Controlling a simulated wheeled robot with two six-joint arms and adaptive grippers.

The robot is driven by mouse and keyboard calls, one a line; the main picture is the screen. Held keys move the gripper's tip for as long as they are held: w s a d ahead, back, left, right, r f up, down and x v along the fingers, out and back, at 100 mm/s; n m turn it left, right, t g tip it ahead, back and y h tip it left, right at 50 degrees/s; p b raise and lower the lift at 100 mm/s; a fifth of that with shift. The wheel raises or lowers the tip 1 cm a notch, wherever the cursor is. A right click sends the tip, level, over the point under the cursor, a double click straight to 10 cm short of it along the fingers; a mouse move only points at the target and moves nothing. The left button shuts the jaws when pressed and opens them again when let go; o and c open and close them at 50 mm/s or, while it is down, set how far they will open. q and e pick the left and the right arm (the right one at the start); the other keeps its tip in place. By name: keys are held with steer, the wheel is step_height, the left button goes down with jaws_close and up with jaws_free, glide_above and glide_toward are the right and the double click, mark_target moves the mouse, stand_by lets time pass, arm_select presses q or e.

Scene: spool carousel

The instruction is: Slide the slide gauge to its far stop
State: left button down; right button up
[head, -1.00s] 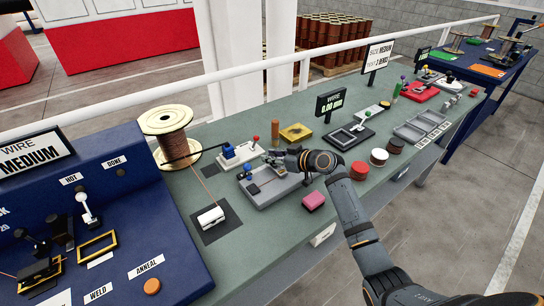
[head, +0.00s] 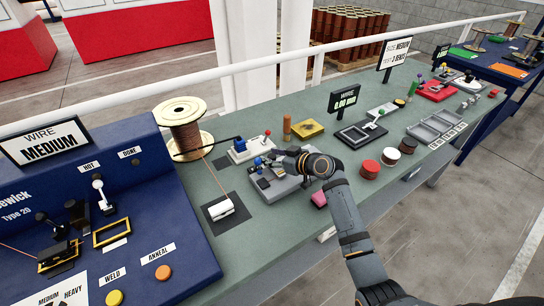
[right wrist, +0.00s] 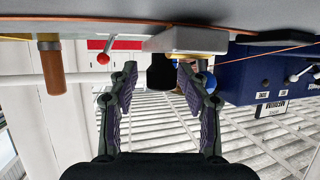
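A grey flat device (head: 283,189) with a small dark block and blue-knobbed parts lies on the green bench; it appears to be the slide gauge. My right gripper (head: 275,158) is just above its far side in the head view and partly hides it. In the right wrist view my right gripper (right wrist: 158,88) has its two fingers spread apart, with no object clearly held. A dark shape shows beyond the gap; I cannot tell what it is. Whether a finger touches the gauge's slider is hidden. My left gripper is not in view.
A white-based device with a red-knobbed lever (head: 267,134) stands just behind, beside a brown cylinder (head: 287,127). A wire spool (head: 184,125) and a white block (head: 221,209) are left.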

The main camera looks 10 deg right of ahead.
steer(key=v, duration=0.8)
stand_by(0.5)
